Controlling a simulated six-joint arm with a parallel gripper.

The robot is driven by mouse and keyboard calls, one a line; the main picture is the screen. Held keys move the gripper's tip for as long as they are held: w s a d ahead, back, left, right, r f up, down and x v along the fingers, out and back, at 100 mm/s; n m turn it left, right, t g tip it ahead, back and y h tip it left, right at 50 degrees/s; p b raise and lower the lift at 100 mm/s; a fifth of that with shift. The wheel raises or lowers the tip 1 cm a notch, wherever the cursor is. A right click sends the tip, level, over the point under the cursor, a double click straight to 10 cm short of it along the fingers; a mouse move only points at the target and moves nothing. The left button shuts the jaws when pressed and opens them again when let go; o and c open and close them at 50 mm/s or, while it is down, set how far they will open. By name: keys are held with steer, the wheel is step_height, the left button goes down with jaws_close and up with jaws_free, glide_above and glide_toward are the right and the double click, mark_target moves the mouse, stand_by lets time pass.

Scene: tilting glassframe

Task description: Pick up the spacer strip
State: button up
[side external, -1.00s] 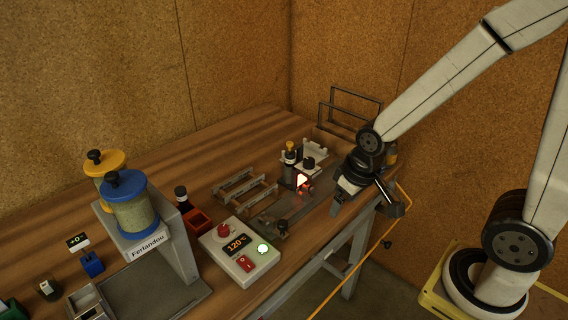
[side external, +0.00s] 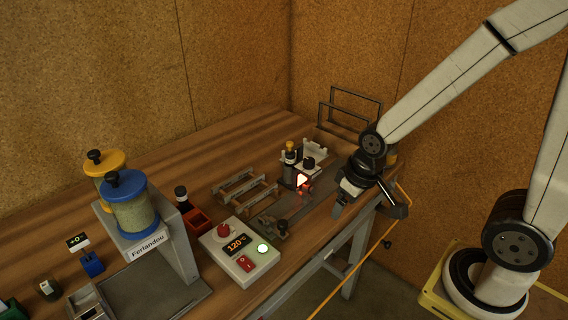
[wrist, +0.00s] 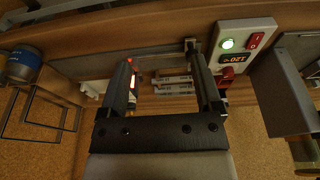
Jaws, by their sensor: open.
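I cannot clearly make out which piece is the spacer strip. Pale slim bars on a small rack (side external: 245,187) lie on the bench left of centre in the side view. In the wrist view similar pale bars (wrist: 174,85) show between my fingers, beyond them. My gripper (side external: 338,209) is at the front edge of the bench, to the right of the rack and apart from it. Its two dark fingers (wrist: 160,55) are spread wide in the wrist view, with nothing held between them.
A grey rail (side external: 283,210) with a glowing red spot (side external: 302,181) lies between the rack and my gripper. A control box (side external: 240,250) reading 120 stands left of it. Wire frames (side external: 352,108) stand at the back; canisters (side external: 132,205) stand left.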

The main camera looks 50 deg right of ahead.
steer(key=c, duration=0.3)
steer(key=shift+w, duration=0.1)
steer(key=w+f+n, duration=0.2)
steer(key=w+n, duration=0.6)
steer(key=w, duration=0.7)
steer(key=w+f+n+y, duration=0.1)
steer(key=w+f+n, duration=0.1)
steer(key=w+n, duration=0.7)
steer(key=w, duration=0.6)
steer(key=shift+a+g, duration=0.35)
steer(key=shift+g, duration=0.05)
steer(key=shift+f, duration=0.1)
